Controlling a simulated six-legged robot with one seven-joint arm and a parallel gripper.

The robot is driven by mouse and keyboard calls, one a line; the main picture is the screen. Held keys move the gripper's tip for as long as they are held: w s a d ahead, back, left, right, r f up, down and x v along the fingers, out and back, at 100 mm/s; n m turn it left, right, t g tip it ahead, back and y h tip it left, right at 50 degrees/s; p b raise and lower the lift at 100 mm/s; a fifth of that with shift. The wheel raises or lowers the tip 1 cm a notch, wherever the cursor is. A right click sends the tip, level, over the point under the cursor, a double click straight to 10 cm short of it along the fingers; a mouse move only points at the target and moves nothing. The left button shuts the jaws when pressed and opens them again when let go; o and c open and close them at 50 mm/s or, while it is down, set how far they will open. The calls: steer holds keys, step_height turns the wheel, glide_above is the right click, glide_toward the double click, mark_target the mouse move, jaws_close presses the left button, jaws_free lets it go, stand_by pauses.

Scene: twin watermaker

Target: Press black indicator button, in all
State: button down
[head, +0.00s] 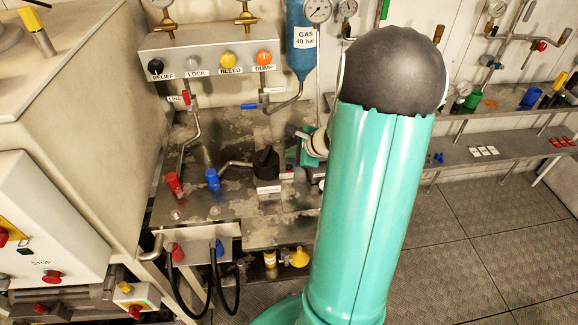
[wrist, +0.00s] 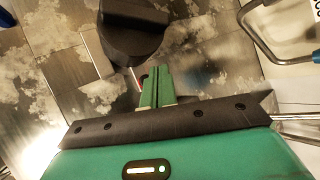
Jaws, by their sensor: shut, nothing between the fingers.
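My gripper (wrist: 158,72) is shut and empty in the wrist view, its two green fingers together over the stained metal worktop. A small dark spot (wrist: 144,77) shows right beside the left fingertip; it may be the black button, but it is too small and covered to tell, nor can I tell if the fingers touch it. A large black knob (wrist: 133,30) stands just beyond the fingertips. In the head view that black knob (head: 265,161) sits on the bench above a white label. My gripper's teal body (head: 312,147) shows right of it, with the fingertips not clear.
A red-capped valve (head: 173,183) and a blue-capped valve (head: 212,179) stand left of the black knob. A wall panel (head: 208,52) carries black, grey, yellow and orange knobs. A blue gas cylinder (head: 301,40) hangs behind. Bent pipes rise from the bench.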

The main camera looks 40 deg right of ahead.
steer(key=shift+f, duration=1.2)
stand_by(1.1)
steer(key=shift+f, duration=0.4)
steer(key=shift+f, duration=0.4)
stand_by(0.6)
stand_by(0.3)
steer(key=shift+r, duration=0.85)
step_height(320, 180, up, 5)
stand_by(0.3)
